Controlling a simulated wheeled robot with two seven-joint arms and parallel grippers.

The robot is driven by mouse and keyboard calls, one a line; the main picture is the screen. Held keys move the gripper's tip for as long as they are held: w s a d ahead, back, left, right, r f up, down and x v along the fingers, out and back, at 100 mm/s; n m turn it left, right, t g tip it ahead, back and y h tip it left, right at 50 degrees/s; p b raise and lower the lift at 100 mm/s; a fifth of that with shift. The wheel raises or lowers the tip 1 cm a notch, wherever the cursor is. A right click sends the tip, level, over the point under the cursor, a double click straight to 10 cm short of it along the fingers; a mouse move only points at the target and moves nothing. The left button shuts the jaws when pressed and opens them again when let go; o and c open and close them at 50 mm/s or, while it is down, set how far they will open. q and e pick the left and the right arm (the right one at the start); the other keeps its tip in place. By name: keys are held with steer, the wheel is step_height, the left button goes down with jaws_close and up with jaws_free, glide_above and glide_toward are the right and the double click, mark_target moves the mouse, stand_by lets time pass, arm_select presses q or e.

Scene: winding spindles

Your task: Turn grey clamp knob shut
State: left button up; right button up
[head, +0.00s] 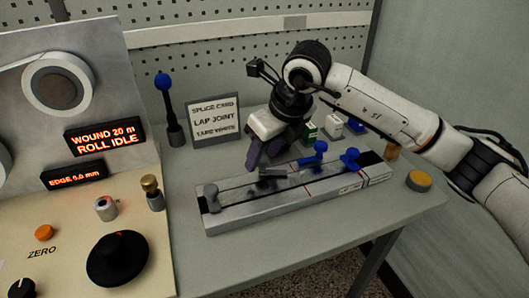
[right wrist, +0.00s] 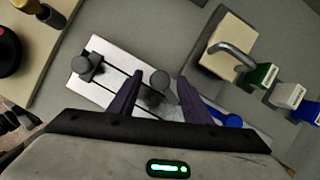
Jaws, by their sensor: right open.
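A long pale splice bench (head: 230,217) with dark grooves lies on the table. One grey clamp knob (head: 211,195) stands at its left end and also shows in the right wrist view (right wrist: 82,66). A second grey knob (right wrist: 160,78) stands further along and shows between my right gripper's fingers in the wrist view. In the head view it is partly hidden near the fingertips. My right gripper (head: 259,158) is open, pointing down over the bench; its purple fingers show in the wrist view (right wrist: 160,82). I cannot tell whether they touch the knob. My left gripper is out of view.
Blue knobs (head: 350,158) stand toward the bench's right end. Behind are a sign card (head: 213,118), a blue-topped post (head: 166,100) and small green and white boxes (head: 309,131). The winder console (head: 75,230) is left. A yellow puck (head: 418,181) lies right.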

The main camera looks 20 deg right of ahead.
steer(key=shift+c, duration=0.4)
steer(key=c, duration=0.9)
steer(key=shift+c, duration=0.2)
